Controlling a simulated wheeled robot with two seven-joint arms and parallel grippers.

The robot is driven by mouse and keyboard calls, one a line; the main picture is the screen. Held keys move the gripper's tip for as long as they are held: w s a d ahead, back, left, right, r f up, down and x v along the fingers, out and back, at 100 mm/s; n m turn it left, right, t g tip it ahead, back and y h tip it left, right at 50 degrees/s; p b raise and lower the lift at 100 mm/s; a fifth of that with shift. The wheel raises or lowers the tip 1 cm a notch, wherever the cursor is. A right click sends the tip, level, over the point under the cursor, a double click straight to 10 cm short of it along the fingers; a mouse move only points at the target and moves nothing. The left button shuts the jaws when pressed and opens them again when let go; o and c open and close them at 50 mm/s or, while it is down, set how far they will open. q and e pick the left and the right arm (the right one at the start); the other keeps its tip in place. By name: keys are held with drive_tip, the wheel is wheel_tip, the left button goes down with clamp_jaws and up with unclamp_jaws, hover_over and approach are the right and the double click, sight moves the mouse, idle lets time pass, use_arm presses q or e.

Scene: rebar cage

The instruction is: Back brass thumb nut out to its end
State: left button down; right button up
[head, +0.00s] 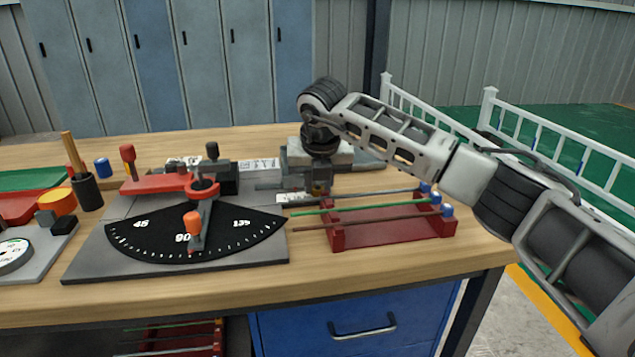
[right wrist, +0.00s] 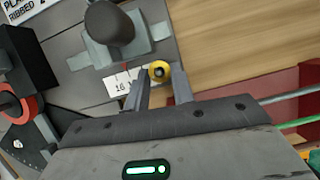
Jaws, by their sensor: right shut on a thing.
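The brass thumb nut (right wrist: 159,71) is a small yellow ring with a dark centre, seen end-on in the right wrist view. It sits between the two fingertips of my right gripper (right wrist: 160,79), which is shut on it. A white scale strip (right wrist: 122,83) marked 16 lies just left of the nut. In the head view my right gripper (head: 318,187) points down at the grey stop fixture (head: 293,182) behind the red rack. The nut is mostly hidden there by the gripper. My left gripper is not in view.
A black angle plate (head: 150,235) with a red lever and orange knob (head: 192,222) stands left of the fixture. A red rack (head: 390,232) holds several rods at the right, close to my right gripper. Bare wood lies along the bench front.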

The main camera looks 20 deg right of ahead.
drive_tip(key=n+y, duration=0.1)
drive_tip(key=n, duration=0.1)
drive_tip(key=shift+d+n, duration=0.2)
drive_tip(key=shift+n, duration=0.2)
drive_tip(key=n, duration=0.1)
drive_tip(key=n+y+p, duration=0.1)
drive_tip(key=n, duration=0.1)
drive_tip(key=shift+d+r+n+y, duration=0.15)
drive_tip(key=shift+n+y, duration=0.15)
drive_tip(key=n+y+p, duration=0.1)
drive_tip(key=n, duration=0.2)
drive_tip(key=shift+w+d, duration=0.15)
drive_tip(key=shift+n+g+y+p, duration=0.3)
drive_tip(key=shift+n+g+p, duration=0.15)
drive_tip(key=shift+n, duration=0.45)
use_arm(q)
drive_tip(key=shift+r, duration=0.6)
use_arm(e)
drive_tip(key=shift+n, duration=0.4)
drive_tip(key=o, duration=1)
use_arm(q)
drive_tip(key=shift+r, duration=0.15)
